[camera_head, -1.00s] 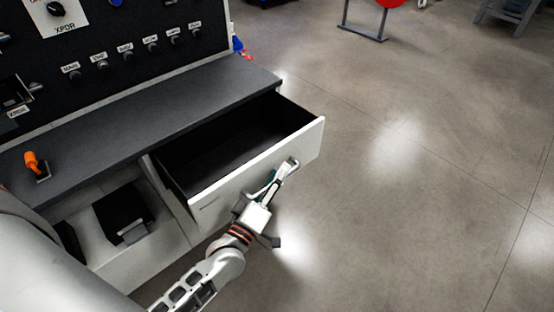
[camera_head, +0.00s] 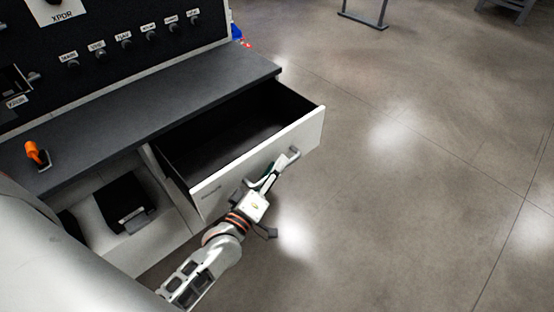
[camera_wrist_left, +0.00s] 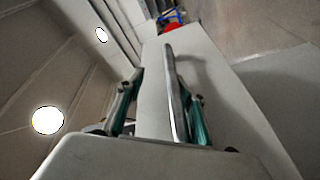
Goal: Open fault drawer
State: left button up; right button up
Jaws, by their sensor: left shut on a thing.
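The fault drawer (camera_head: 262,163) is a white-fronted drawer under the grey worktop. It is pulled well out, and its dark inside shows empty. Its bar handle (camera_head: 293,155) is on the white front. My left gripper (camera_head: 272,176) is at the handle, shut on it. In the left wrist view the handle (camera_wrist_left: 174,80) runs between the two green-edged fingers of my left gripper (camera_wrist_left: 158,100), in front of the white drawer face. The fingers hide part of the handle. My right gripper is not in view.
A grey worktop (camera_head: 130,112) with an orange-handled lever (camera_head: 36,154) lies above the drawer. A black panel with several knobs (camera_head: 125,42) stands behind. An open shelf left of the drawer holds a black box (camera_head: 125,200). The floor (camera_head: 420,150) on the right is clear.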

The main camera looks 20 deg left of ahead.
pick_arm(q)
jog(key=shift+s+a+r, duration=0.15)
jog(key=shift+s+r, duration=0.45)
jog(key=shift+r, duration=0.1)
jog(key=shift+s+f, duration=0.35)
jog(key=shift+s, duration=0.2)
jog(key=shift+s+f, duration=0.2)
jog(key=shift+s, duration=0.7)
jog(key=shift+s+f, duration=0.2)
jog(key=shift+s, duration=0.75)
jog(key=shift+s+f, duration=0.2)
jog(key=shift+s, duration=0.7)
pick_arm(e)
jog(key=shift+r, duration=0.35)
